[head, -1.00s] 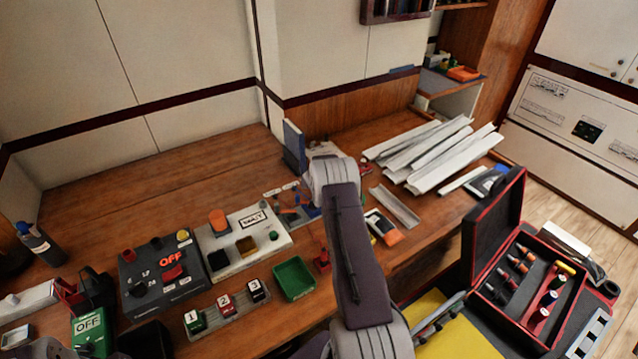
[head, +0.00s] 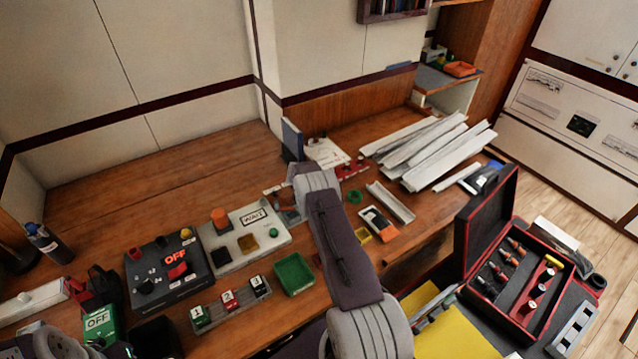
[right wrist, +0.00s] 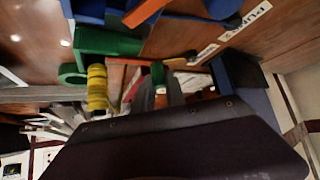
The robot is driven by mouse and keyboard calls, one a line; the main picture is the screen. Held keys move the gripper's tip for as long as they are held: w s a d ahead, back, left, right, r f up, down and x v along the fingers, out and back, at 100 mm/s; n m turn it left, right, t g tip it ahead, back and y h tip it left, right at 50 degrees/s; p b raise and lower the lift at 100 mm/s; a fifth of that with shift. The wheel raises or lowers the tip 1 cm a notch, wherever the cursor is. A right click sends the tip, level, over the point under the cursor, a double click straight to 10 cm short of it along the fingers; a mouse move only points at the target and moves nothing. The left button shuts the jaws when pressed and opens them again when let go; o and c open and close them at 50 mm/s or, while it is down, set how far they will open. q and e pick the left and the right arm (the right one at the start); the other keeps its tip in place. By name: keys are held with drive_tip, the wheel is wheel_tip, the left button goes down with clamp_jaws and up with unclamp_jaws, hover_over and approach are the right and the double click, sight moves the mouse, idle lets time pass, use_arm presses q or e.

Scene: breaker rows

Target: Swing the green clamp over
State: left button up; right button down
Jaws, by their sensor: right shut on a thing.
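My right gripper (right wrist: 158,88) shows in the right wrist view as two grey fingers beyond a dark housing. It is shut on a small green piece, which looks like the handle of the green clamp (right wrist: 158,72). Much of the clamp is hidden by the fingers and housing. In the head view my right arm reaches over the bench, and its own links hide the gripper and most of what it holds. My left gripper cannot be made out in either view.
Beside the fingers are a green block (right wrist: 108,41) and a yellow banded cylinder (right wrist: 97,88). The bench holds a green tray (head: 294,274), a black switch box (head: 160,274), a white panel (head: 270,233) and metal strips (head: 430,152). An open case (head: 485,210) stands at right. The back-left bench is clear.

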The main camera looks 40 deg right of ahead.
drive_tip(key=shift+r, duration=0.1)
drive_tip(key=c, duration=1.4)
unclamp_jaws()
drive_tip(key=v, duration=0.9)
drive_tip(key=shift+p, duration=0.35)
